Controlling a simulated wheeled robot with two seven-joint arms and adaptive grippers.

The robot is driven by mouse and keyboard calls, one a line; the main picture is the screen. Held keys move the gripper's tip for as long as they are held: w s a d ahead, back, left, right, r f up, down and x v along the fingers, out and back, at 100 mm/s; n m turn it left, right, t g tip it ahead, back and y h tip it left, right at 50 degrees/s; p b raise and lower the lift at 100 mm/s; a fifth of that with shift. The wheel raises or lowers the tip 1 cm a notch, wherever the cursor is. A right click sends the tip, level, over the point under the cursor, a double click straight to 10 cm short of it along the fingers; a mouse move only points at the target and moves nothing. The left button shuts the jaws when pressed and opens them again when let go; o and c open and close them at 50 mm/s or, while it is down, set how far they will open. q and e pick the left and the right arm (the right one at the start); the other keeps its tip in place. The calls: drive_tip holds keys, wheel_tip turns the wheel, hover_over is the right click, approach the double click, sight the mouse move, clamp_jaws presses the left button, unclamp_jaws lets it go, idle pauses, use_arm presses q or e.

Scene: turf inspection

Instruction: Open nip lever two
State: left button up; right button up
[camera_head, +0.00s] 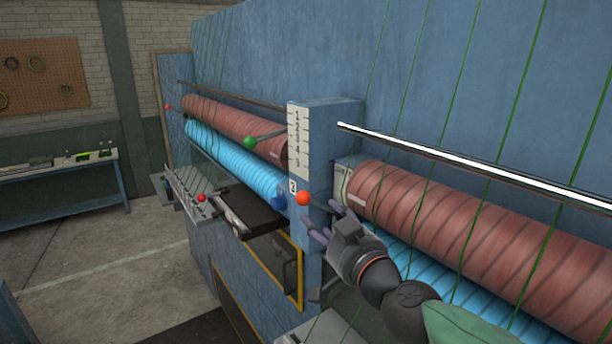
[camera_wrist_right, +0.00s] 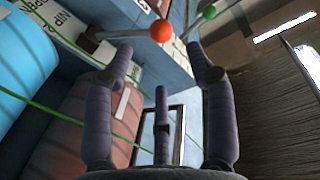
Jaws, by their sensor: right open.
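An orange-red lever knob (camera_head: 303,198) sits at the front of the blue post (camera_head: 325,150), beside a small plate marked 2 (camera_head: 292,187). My right gripper (camera_head: 319,217) is open, just to the lower right of this knob. In the right wrist view the red knob (camera_wrist_right: 161,30) lies beyond and between the open fingertips (camera_wrist_right: 160,54), on a rod coming from the left. No finger visibly grips it. A green lever knob (camera_head: 250,142) on a rod stands out from the post farther left; a green knob also shows in the wrist view (camera_wrist_right: 209,12). My left gripper is out of view.
Red-brown rollers (camera_head: 440,215) and ribbed blue rollers (camera_head: 235,160) run along both sides of the post. Green yarns (camera_head: 465,150) hang close to my right arm. A yellow-edged opening (camera_head: 299,275) lies below.

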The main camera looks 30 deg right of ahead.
sight(306, 200)
drive_tip(key=w+b, duration=0.1)
drive_tip(key=w, duration=0.2)
drive_tip(key=w+b, duration=0.1)
drive_tip(key=w, duration=0.2)
drive_tip(key=w+d+b, duration=0.1)
drive_tip(key=w, duration=0.2)
drive_tip(key=shift+w+r+b, duration=0.15)
drive_tip(key=shift+r+b, duration=0.05)
drive_tip(key=shift+b, duration=0.1)
drive_tip(key=shift+w+d, duration=0.1)
drive_tip(key=shift+w, duration=0.45)
drive_tip(key=shift+r, duration=0.1)
drive_tip(key=c, duration=1)
drive_tip(key=shift+s+d+r, duration=0.1)
clamp_jaws()
